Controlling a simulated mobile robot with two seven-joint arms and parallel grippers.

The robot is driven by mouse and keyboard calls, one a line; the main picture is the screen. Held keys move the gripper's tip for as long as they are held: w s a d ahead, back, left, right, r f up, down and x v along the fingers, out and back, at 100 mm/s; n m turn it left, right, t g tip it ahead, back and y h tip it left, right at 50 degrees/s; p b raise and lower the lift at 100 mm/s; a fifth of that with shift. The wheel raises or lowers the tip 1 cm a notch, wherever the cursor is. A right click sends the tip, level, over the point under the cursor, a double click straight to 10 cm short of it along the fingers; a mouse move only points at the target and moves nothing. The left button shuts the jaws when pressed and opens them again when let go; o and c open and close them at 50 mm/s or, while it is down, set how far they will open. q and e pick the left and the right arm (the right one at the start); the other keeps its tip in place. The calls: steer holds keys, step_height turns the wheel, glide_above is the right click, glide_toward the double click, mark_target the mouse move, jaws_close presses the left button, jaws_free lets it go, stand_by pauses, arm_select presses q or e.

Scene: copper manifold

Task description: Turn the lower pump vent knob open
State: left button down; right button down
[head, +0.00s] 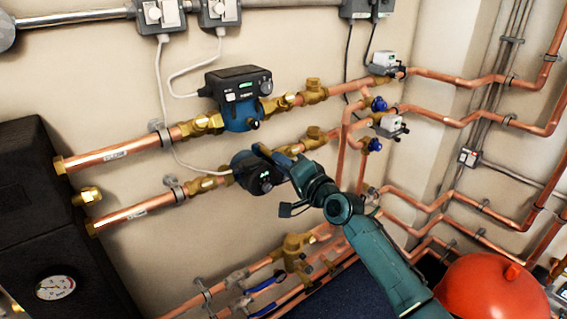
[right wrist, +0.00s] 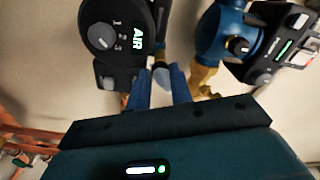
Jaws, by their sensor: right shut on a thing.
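The lower pump (head: 250,172) sits on the lower copper pipe, its dark head facing me. In the right wrist view its black head (right wrist: 125,60) shows a dial (right wrist: 103,37) with the numbers 1, 2, 3 and a green-lit AIR label. My right gripper (head: 284,160) reaches the pump's right side, its arm coming from the lower right. In the right wrist view the blue fingers (right wrist: 160,86) are shut on the small vent knob (right wrist: 160,74), which is mostly hidden between them. Its exact turn angle cannot be told. My left gripper is not in view.
The upper blue pump (head: 236,98) sits just above, and its own dark vent knob shows in the right wrist view (right wrist: 238,45). Brass valves (head: 314,90) and copper pipes crowd around. A red vessel (head: 492,290) stands at lower right, a black casing (head: 35,180) at left.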

steer(key=shift+m, duration=1.1)
steer(key=c, duration=1.3)
jaws_free()
steer(key=shift+o, duration=0.2)
steer(key=v, duration=1.3)
steer(key=shift+s+f, duration=0.1)
